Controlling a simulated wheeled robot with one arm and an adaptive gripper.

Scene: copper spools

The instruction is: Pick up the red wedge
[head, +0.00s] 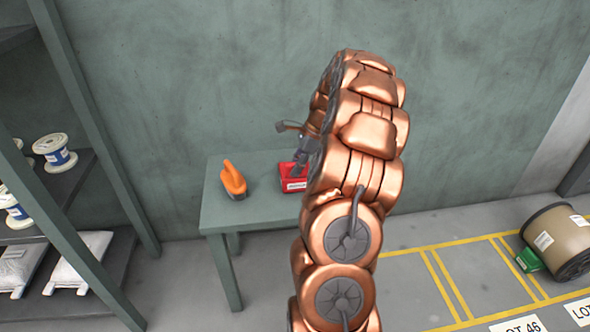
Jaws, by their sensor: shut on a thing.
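The red wedge (292,184) with a white label shows at the grey-green table (228,205), just left of my copper-coloured arm. My gripper (299,168) reaches down onto it from above and is shut on it. The arm hides the wedge's right side and part of the gripper. I cannot tell whether the wedge rests on the tabletop or is slightly raised.
An orange tool-like object (234,180) stands on the table left of the wedge. A shelf rack (75,220) with spools and white sacks is at the left. A green wedge (529,260) sits by a large spool (557,242) on the floor at right.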

